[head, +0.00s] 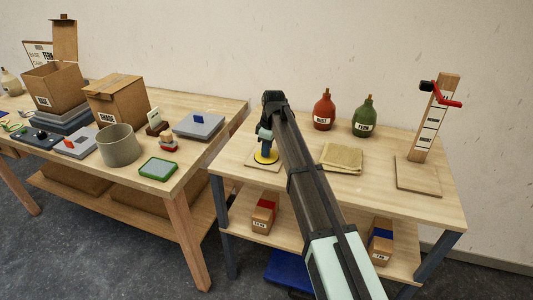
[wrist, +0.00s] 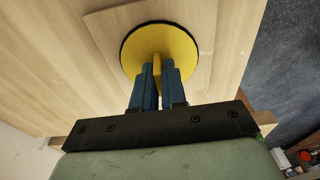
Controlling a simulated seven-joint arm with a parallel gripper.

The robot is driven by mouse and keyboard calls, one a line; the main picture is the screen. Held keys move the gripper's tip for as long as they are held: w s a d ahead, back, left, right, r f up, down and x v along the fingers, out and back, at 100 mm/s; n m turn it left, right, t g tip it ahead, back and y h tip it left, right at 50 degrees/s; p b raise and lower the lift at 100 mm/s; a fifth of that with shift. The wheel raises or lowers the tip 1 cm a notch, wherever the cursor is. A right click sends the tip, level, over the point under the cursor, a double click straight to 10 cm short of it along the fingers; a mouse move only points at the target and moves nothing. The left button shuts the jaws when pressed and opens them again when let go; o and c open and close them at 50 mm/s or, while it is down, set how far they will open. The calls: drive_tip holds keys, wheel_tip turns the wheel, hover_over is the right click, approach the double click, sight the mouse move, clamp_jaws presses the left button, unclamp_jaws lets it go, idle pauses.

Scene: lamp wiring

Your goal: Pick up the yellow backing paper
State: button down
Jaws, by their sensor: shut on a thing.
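The yellow backing paper (head: 266,160) is a round disc with a dark edge, over a thin wooden board on the right-hand table. It also shows in the wrist view (wrist: 165,37), in front of the blue fingers. My gripper (wrist: 158,66) points down at the disc, its two fingers close together on a narrow yellow piece near the disc's middle. In the head view my gripper (head: 267,152) is at the disc, partly behind my arm. Whether the disc touches the board is hard to tell.
A red bottle (head: 324,110) and a green bottle (head: 365,116) stand at the back. A folded tan cloth (head: 341,158) lies right of my arm. An upright wooden post (head: 434,120) with a red clamp stands further right. The left table holds boxes (head: 117,101) and a round pot (head: 118,147).

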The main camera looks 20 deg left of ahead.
wheel_tip(320, 180, up, 16)
idle(2.1)
